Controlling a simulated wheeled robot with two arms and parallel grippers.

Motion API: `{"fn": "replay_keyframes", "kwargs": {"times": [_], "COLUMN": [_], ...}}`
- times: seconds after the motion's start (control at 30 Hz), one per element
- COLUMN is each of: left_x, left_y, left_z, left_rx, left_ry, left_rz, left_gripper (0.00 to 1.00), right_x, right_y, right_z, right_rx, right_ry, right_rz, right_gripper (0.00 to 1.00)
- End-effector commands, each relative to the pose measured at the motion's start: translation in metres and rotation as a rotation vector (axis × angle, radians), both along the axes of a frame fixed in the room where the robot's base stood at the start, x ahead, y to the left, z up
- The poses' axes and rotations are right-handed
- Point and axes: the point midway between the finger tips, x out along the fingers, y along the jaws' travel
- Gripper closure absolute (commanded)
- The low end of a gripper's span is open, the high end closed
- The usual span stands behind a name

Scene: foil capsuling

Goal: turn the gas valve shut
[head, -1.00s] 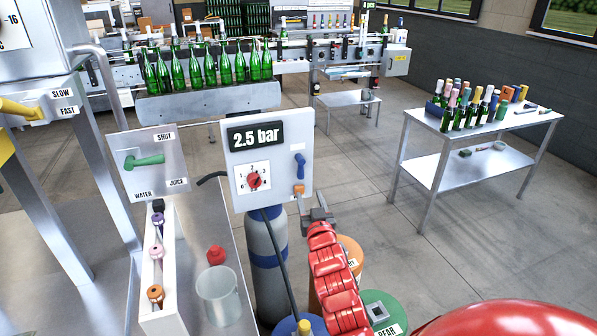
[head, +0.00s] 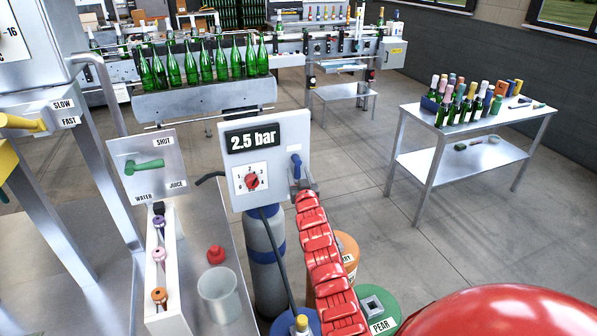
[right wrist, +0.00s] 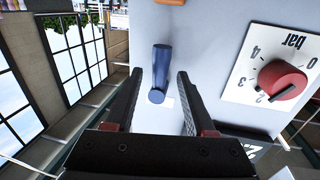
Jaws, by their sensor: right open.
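The gas valve is a blue lever (head: 296,167) on the right side of a grey panel (head: 231,180), beside the "2.5 bar" display. It stands about upright in the head view. My right gripper (head: 303,187) is at the panel's right edge, just below the lever. In the right wrist view the lever (right wrist: 160,73) appears between the two spread fingers (right wrist: 160,76), with a gap on each side. The fingers are open and hold nothing. My left gripper is out of view.
A red dial (head: 252,181) sits left of the lever on the same panel. A grey gas cylinder (head: 265,240) with blue bands stands below. Orange (head: 347,258) and green (head: 379,305) drums are near my right arm. A table with bottles (head: 470,135) stands at right.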

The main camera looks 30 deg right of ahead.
Motion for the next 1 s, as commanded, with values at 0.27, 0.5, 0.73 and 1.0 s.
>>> {"fn": "replay_keyframes", "kwargs": {"times": [0.27, 0.5, 0.73, 1.0], "left_x": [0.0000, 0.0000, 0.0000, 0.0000], "left_y": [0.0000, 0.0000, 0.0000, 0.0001], "left_z": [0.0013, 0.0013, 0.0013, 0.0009], "left_rx": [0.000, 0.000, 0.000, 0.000], "left_ry": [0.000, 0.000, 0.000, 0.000], "left_rz": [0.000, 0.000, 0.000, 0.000], "left_gripper": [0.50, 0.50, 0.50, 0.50], "right_x": [0.0039, 0.0036, 0.0035, 0.0035], "right_y": [-0.0017, -0.0017, -0.0016, -0.0016], "right_z": [0.0004, 0.0001, 0.0001, -0.0003], "right_rx": [0.000, 0.000, 0.000, -0.004], "right_ry": [0.000, 0.000, 0.000, 0.002], "right_rz": [0.000, 0.000, 0.000, 0.000], "right_gripper": [0.45, 0.65, 1.00, 1.00]}}
